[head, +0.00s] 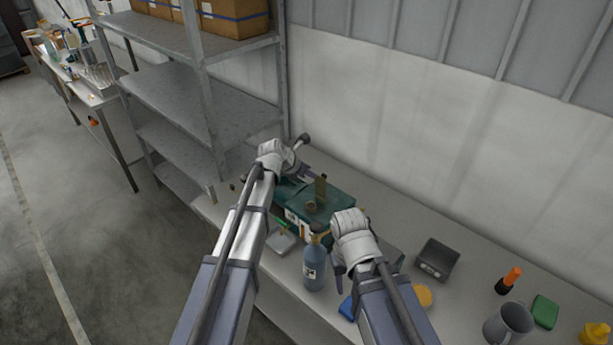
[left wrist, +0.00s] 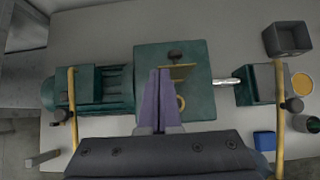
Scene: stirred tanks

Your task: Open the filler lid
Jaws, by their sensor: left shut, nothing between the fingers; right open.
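A dark green machine (head: 340,199) stands on the bench, and its square green housing (left wrist: 200,103) fills the middle of the left wrist view. On its top is a round brass filler opening (head: 311,205), partly behind my fingers in the left wrist view (left wrist: 181,103). A flat brass lid (head: 321,187) stands upright beside this opening; from above it shows nearly edge-on (left wrist: 183,67). My left gripper (head: 306,176) is shut and empty, above the housing close to the lid; contact cannot be told. My right gripper (head: 337,268) is open, at the machine's front right.
A blue bottle (head: 314,266) stands before the machine. A dark square tray (head: 437,259), an orange-capped bottle (head: 510,281), a grey mug (head: 508,323) and a green block (head: 545,311) are on the right. Metal shelving (head: 200,98) borders the left; bench remains clear behind the tray.

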